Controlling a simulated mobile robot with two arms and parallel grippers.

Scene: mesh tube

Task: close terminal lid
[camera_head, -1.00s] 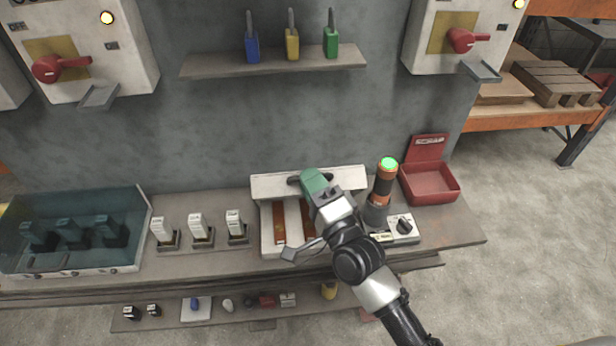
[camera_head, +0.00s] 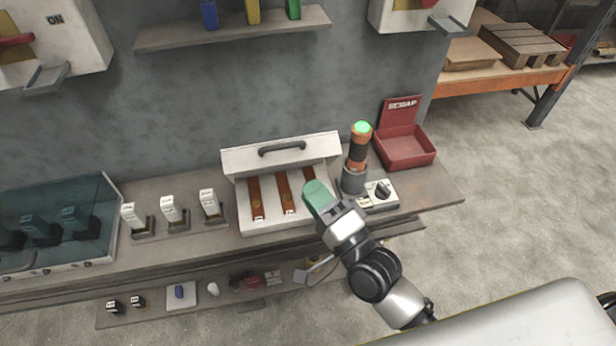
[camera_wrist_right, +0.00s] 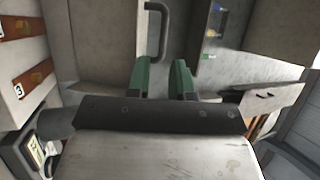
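The terminal box (camera_head: 331,210) is a white open case on the bench with several copper-brown bars inside. Its white lid (camera_head: 235,160) stands raised at the back and carries a dark handle (camera_head: 282,148). The handle also shows in the right wrist view (camera_wrist_right: 165,30), ahead of the fingertips and apart from them. My right gripper (camera_head: 318,192) has green fingers and hovers over the box's right side, below and right of the handle. In the wrist view its two fingers (camera_wrist_right: 161,75) stand apart with nothing between them. My left gripper is not in view.
Right of the box stand a green-lit cylindrical tester (camera_head: 357,155), a small meter with a knob (camera_head: 379,195) and a red scrap bin (camera_head: 405,150). White-topped switches (camera_head: 173,212) and a glass-covered case (camera_head: 60,225) are to the left. A shelf (camera_head: 235,27) hangs above.

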